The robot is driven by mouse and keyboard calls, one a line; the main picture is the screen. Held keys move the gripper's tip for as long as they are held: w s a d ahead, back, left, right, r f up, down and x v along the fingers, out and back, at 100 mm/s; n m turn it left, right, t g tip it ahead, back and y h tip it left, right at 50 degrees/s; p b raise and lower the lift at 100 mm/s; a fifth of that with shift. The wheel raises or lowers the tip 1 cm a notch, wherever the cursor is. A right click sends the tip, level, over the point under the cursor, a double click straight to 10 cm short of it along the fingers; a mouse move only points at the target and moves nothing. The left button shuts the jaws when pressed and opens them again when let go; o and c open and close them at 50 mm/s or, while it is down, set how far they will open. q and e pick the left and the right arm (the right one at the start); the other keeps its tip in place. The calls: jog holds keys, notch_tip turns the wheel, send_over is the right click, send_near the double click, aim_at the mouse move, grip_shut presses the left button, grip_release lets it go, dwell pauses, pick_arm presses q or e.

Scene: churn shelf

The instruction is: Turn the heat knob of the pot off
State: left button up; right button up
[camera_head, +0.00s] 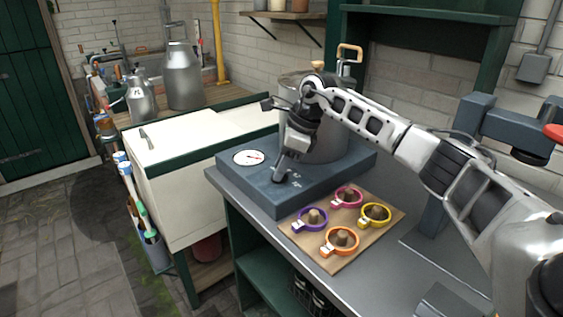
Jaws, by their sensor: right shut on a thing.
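The pot (325,145) is a grey metal vessel on a dark blue-grey heating base (245,178), partly hidden behind my right arm. A round white dial (248,157) with a red mark is on the left of the base's top. The heat knob is at the front of the base, mostly hidden by my right gripper (280,176). My right gripper points down there and is shut on the knob. Small white marks show on the base beside it. My left gripper is not in view.
A wooden board (392,225) with several coloured rings on pegs lies in front of the base. A white-topped counter (185,140) and metal milk cans (183,80) stand at the left. Grey counter (375,275) is bare around the board's right.

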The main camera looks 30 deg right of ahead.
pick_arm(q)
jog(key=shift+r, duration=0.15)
pick_arm(e)
jog(key=shift+w+d+r+n+g+y, duration=0.1)
jog(key=shift+n+g+y, duration=0.2)
jog(key=shift+n, duration=0.65)
jog(key=shift+w+n+g+y, duration=0.1)
jog(key=shift+n+g, duration=0.3)
jog(key=shift+n, duration=0.55)
jog(key=o, duration=1)
jog(key=shift+s, duration=0.1)
jog(key=shift+r, duration=0.5)
pick_arm(q)
jog(key=b, duration=0.1)
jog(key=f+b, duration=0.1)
jog(key=b, duration=0.1)
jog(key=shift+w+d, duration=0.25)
pick_arm(e)
jog(key=s+a+r, duration=0.2)
jog(key=s+r, duration=0.2)
jog(key=s+a+r, duration=0.3)
jog(key=s+r, duration=0.1)
jog(key=s+a+r, duration=0.2)
jog(key=s+r, duration=0.2)
jog(key=shift+a, duration=0.3)
jog(key=shift+w, duration=0.1)
